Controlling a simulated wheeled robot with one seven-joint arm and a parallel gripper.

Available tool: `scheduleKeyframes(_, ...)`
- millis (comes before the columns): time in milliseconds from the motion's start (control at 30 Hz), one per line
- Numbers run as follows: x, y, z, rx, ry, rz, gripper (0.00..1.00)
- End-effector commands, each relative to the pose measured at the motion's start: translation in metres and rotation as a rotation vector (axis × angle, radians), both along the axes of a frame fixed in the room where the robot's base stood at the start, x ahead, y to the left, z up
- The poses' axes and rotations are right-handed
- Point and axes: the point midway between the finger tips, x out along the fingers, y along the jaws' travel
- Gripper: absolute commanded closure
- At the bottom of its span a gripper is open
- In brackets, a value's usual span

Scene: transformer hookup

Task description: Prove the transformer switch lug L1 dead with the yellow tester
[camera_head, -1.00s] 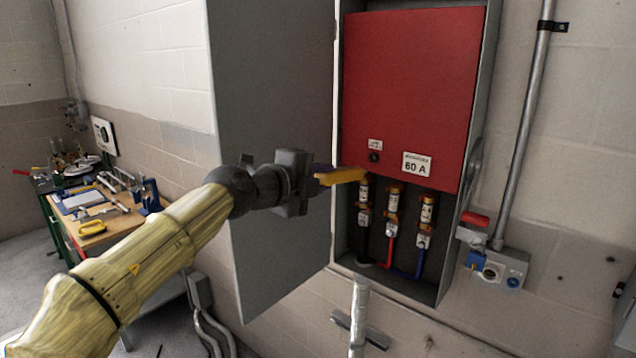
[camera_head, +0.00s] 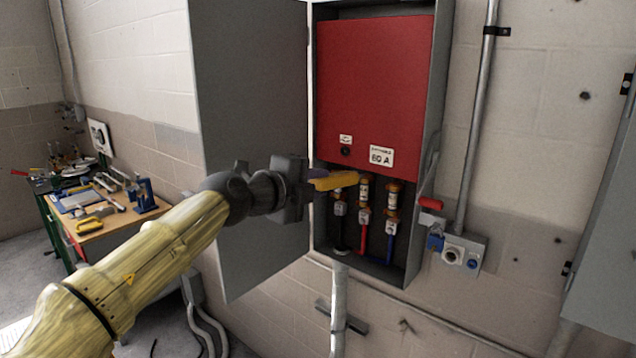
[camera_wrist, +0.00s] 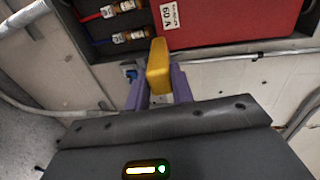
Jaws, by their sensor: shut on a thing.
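My gripper (camera_head: 312,183) is shut on the yellow tester (camera_head: 335,181) and holds it level in front of the open switch box. In the wrist view the tester (camera_wrist: 158,68) stands between the purple fingers (camera_wrist: 160,92). Its far end lies in front of the tops of the left and middle fuses; I cannot tell whether it touches anything. Three lugs sit below the fuses. The left lug (camera_head: 340,208), with a black cable, appears to be L1, but I cannot read its label. The upper part of the left fuse is partly hidden by the tester.
The red panel (camera_head: 375,85) with a 60 A label fills the box above the fuses. The grey door (camera_head: 250,120) stands open at left, behind my gripper. A red-handled lever (camera_head: 430,203) is on the box's right side. A workbench (camera_head: 95,228) with tools is at far left.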

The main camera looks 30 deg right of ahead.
Motion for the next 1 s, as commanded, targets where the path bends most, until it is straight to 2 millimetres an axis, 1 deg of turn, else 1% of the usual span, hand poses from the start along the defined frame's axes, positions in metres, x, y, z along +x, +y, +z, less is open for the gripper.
scheduleKeyframes(33, 0.001, 0.003, -0.007, 0.001, 0.002, 0.012, 0.99)
scheduleKeyframes(267, 0.004, 0.01, -0.03, 0.002, 0.004, 0.062, 0.99)
scheduleKeyframes(433, 0.009, 0.019, -0.056, 0.002, 0.003, 0.12, 0.99)
scheduleKeyframes(567, 0.012, 0.027, -0.084, 0.003, 0.004, 0.175, 0.99)
scheduleKeyframes(600, 0.015, 0.03, -0.096, 0.005, 0.004, 0.2, 0.99)
scheduleKeyframes(667, 0.016, 0.035, -0.111, 0.004, 0.004, 0.232, 0.99)
scheduleKeyframes(700, 0.019, 0.038, -0.126, 0.007, 0.004, 0.261, 0.99)
scheduleKeyframes(767, 0.022, 0.044, -0.146, 0.007, 0.004, 0.303, 0.99)
scheduleKeyframes(800, 0.024, 0.049, -0.16, 0.009, 0.004, 0.333, 0.99)
scheduleKeyframes(900, 0.029, 0.059, -0.191, 0.009, 0.004, 0.4, 0.99)
scheduleKeyframes(1000, 0.033, 0.067, -0.218, 0.007, 0.005, 0.458, 0.99)
